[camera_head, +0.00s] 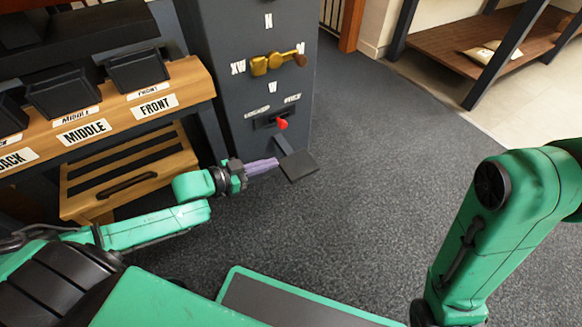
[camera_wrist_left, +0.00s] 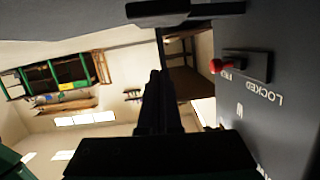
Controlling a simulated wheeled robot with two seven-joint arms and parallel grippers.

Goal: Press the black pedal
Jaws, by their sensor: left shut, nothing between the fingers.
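The black pedal (camera_head: 299,166) is a flat plate on a short arm, sticking out low from the front of the dark grey cabinet. My left gripper (camera_head: 274,163) has its purple fingers shut and empty, with the tips at the pedal's left edge. I cannot tell whether they touch it. In the left wrist view the shut fingers (camera_wrist_left: 158,85) point into the room, and a dark plate that looks like the pedal (camera_wrist_left: 185,10) crosses the top edge. My right arm shows at the right of the head view, but its gripper is out of frame.
The cabinet (camera_head: 240,75) carries a red-tipped lever (camera_head: 281,124) in a slot above the pedal and a brass handle (camera_head: 275,64) higher up. A wooden rack (camera_head: 110,110) with labelled black bins stands at left. The carpet right of the pedal is clear.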

